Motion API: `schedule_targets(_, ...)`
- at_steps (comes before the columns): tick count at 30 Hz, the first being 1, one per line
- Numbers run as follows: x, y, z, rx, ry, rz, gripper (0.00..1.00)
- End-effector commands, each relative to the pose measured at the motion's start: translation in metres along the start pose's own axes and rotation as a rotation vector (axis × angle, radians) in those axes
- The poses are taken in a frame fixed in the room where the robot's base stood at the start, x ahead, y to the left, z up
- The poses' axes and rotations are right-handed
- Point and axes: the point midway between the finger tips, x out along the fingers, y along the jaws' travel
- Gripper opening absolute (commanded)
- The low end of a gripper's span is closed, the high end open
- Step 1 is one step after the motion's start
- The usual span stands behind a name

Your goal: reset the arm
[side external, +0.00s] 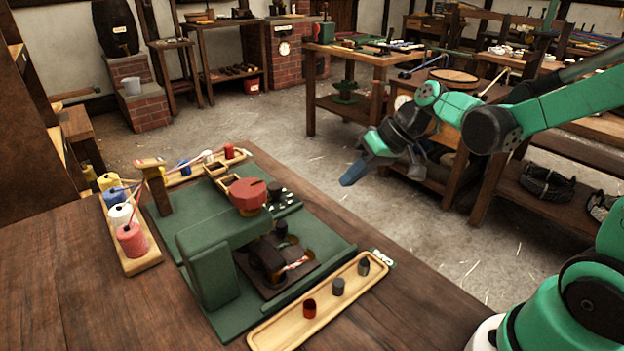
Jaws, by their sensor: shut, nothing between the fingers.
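My gripper (352,174) hangs at the end of my green and black arm, right of the middle of the side external view. Its blue-grey fingers are shut, with nothing between them, and point down and left. It is in the air, apart from everything on the bench. The green rope machine (215,265) stands on the wooden bench (80,300), to the left of and below my gripper. A red round cap (248,193) sits on top of the machine.
A wooden tray (290,325) holding several small pegs lies at the bench's front. A rack (140,260) of coloured spools stands left of the machine. Another bench (350,57) with tools stands behind. Open floor (270,130) lies between the benches.

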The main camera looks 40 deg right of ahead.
Motion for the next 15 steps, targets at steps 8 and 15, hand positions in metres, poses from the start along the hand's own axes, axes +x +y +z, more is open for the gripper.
schedule_targets(8, -0.015, -0.014, 0.014, -0.025, -0.002, 0.098, 0.00)
schedule_targets(15, -0.034, -0.030, 0.042, -0.110, 0.063, 0.300, 0.00)
